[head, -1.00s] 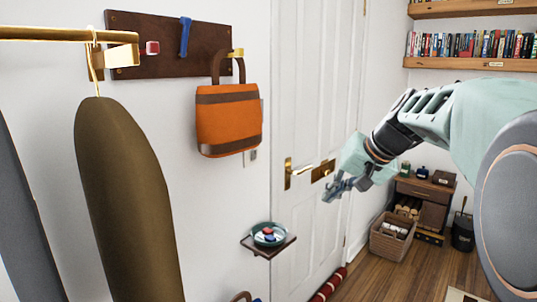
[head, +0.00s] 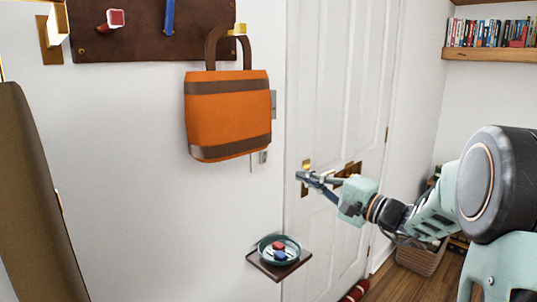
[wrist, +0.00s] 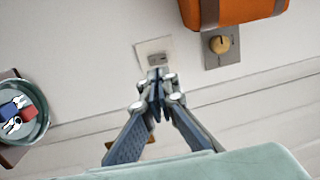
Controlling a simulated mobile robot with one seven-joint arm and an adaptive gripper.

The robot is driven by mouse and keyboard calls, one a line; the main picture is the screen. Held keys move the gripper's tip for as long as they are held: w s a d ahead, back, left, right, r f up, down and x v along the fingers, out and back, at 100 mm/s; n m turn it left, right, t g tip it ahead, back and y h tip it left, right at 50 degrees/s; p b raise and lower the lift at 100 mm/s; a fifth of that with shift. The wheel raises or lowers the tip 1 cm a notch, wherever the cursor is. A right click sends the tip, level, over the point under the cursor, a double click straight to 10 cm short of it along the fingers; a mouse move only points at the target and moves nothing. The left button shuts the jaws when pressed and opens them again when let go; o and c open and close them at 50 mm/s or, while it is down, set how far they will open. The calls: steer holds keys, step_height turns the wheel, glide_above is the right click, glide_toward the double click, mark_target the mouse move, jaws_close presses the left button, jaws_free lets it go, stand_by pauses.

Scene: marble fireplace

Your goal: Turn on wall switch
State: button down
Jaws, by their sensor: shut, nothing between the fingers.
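A white wall plate with a small grey switch (wrist: 157,57) is on the wall just beyond my fingertips in the wrist view. In the head view this plate (head: 261,158) shows below the right edge of an orange bag. A grey plate with a round brass knob (wrist: 221,44) is beside the bag in the wrist view; its edge (head: 273,104) shows in the head view. My gripper (head: 301,176) is shut and empty, right of the switch plate and in front of the door handle. Its tips (wrist: 156,76) point at the switch plate, seemingly apart from it. The switch's position is too small to tell.
The orange bag (head: 228,118) hangs from a peg board (head: 135,40) above. A small wall shelf (head: 268,270) holding a teal dish (head: 262,253) juts out below. A white door (head: 320,100) with a brass handle (head: 305,188) is at right. A dark garment (head: 35,210) hangs at left.

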steer(key=shift+w+d+r+m+t, duration=0.15)
steer(key=shift+w+d+m+t, duration=0.25)
steer(key=shift+w+d+t, duration=0.1)
steer(key=p, duration=0.2)
glide_toward(264, 151)
steer(key=x, duration=0.6)
steer(key=shift+w+a, duration=0.2)
steer(key=shift+w, duration=0.1)
steer(key=shift+r, duration=0.1)
